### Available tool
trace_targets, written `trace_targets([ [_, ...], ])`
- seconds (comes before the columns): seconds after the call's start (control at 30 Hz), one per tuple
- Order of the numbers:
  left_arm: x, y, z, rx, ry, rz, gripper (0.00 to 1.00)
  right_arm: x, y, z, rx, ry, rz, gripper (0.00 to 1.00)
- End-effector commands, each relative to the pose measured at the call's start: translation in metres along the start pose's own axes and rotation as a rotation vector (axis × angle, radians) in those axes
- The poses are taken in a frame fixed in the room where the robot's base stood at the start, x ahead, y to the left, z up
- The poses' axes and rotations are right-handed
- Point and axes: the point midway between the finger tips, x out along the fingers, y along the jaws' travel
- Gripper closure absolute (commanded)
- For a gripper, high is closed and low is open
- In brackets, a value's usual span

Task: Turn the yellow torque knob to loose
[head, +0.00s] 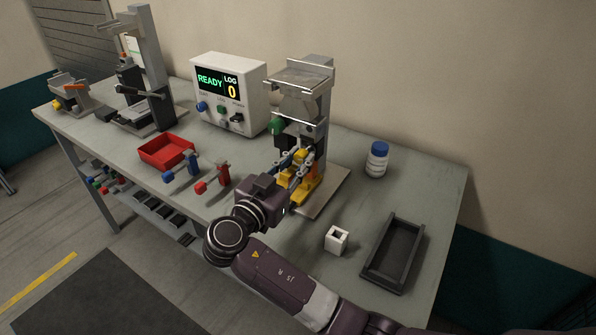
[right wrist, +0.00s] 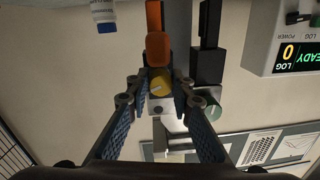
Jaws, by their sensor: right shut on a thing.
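The yellow torque knob (right wrist: 160,82), round with a pale mark on its face, shows between my fingertips in the right wrist view. My right gripper (right wrist: 159,92) has a finger on each side of it and is shut on it. In the head view my right gripper (head: 290,163) reaches the front of the grey clamp stand (head: 313,105), where the fingers partly hide the knob. A green knob (head: 277,126) is on the stand's left side. My left gripper is not in view.
A white control box (head: 255,110) reads READY and LOG 0. Around the stand are a blue-capped bottle (head: 377,160), a white square block (head: 336,240), a dark tray (head: 368,273) and a red bin (head: 146,158).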

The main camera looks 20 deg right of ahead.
Motion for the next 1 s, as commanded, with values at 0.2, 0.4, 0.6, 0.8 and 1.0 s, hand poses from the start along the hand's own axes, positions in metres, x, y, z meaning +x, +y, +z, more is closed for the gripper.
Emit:
trace_targets([
  [0.2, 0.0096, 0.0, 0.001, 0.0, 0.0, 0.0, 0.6, -0.0007, 0.0007, 0.0016, -0.086, -0.008, 0.003, 1.0],
  [0.4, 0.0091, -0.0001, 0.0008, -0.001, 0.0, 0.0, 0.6, -0.0007, 0.0003, 0.0002, -0.202, -0.015, 0.004, 1.0],
  [0.6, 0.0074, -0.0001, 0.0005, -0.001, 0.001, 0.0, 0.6, -0.0007, 0.0001, -0.0006, -0.326, -0.022, 0.005, 1.0],
  [0.8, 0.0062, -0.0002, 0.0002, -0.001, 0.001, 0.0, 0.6, -0.0005, 0.0004, -0.0006, -0.399, -0.026, 0.008, 1.0],
  [1.0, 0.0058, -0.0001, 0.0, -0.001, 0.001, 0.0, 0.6, -0.0006, 0.0002, -0.0007, -0.43, -0.027, 0.008, 1.0],
])
